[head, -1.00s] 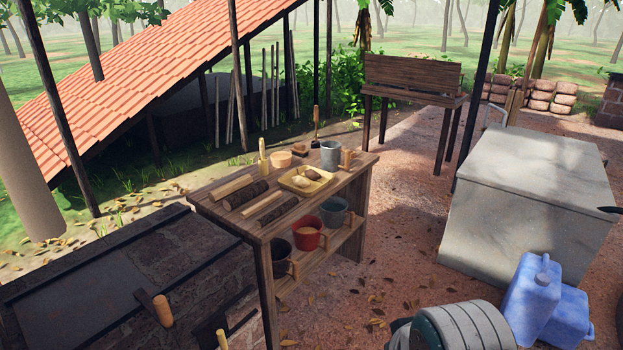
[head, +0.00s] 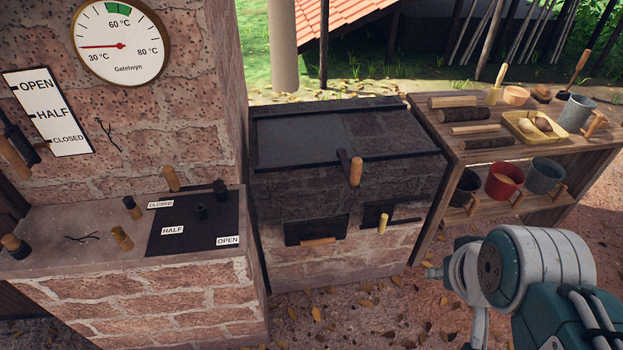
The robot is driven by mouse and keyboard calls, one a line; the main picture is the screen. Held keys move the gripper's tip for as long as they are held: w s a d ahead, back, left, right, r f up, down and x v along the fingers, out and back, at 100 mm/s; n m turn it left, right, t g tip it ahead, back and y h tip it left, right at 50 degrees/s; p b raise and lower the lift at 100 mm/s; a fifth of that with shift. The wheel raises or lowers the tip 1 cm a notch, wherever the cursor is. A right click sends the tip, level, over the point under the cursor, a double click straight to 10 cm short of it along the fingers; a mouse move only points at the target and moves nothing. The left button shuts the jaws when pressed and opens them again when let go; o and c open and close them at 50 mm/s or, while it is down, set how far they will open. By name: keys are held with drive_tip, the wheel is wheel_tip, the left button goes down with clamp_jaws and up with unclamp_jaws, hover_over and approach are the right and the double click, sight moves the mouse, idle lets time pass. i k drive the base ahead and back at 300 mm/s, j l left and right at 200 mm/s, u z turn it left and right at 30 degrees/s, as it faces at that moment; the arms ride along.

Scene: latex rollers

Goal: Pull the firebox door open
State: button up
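In the head view a low brick stove stands in the middle, with two dark metal plates in its front. The left plate (head: 316,229) is wider and has a horizontal wooden handle (head: 318,241) at its lower edge. The right plate (head: 393,213) is smaller, with an upright wooden handle (head: 382,223). Both look shut; neither is labelled, so I cannot tell for certain which is the firebox door. My white and teal arm shows at the lower right, in front of the stove and apart from it. My gripper cannot be made out.
On the left is a brick counter (head: 120,290) with a labelled damper plate (head: 195,231) and a gauge (head: 121,43). A wooden workbench (head: 440,150) stands at right. Leaf-strewn ground (head: 370,315) in front is open.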

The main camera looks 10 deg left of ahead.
sight(302, 138)
drive_tip(key=u, duration=0.3)
drive_tip(key=i+j+z, duration=0.2)
drive_tip(key=i, duration=0.25)
drive_tip(key=i+j+z, duration=0.15)
drive_tip(key=i+j, duration=0.25)
